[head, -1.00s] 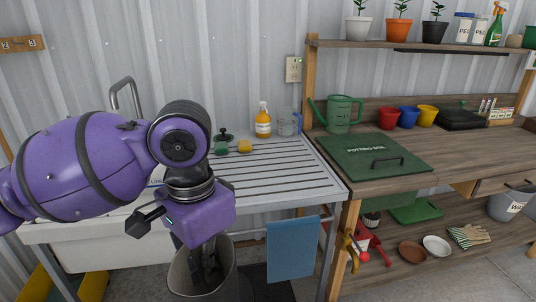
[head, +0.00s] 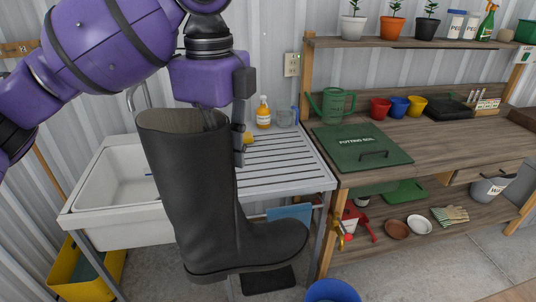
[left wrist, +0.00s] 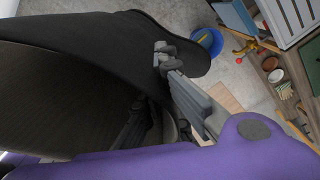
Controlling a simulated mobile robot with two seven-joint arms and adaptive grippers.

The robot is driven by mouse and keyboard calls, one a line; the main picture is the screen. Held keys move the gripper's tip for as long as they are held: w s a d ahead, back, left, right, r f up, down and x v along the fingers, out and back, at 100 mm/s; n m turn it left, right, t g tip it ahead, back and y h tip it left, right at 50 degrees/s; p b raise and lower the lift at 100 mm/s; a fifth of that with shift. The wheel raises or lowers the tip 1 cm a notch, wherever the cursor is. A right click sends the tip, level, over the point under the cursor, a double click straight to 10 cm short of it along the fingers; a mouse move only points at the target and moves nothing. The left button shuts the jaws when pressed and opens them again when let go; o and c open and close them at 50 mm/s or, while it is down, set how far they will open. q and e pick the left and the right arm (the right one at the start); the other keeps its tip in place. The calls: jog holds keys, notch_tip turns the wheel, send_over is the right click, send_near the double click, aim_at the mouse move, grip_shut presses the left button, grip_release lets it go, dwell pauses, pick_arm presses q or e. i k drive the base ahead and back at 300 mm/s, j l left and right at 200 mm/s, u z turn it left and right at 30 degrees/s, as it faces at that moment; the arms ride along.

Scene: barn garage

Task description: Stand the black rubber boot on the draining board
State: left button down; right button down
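The black rubber boot (head: 195,185) hangs upright in front of the sink and draining board, toe to the right. My left gripper (head: 239,140) is shut on the upper shaft wall at the boot's right side. In the left wrist view, the fingers (left wrist: 160,95) lie on either side of the wall, and the boot (left wrist: 60,90) fills the left. The ribbed draining board (head: 290,172) is behind the boot, partly hidden by it. The sole is in the air, lower in the picture than the board. My right gripper is not in view.
The white sink (head: 115,180) adjoins the board's left. The ribbed right part is clear.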

aim_at(264, 160)
jog(key=i, duration=1.35)
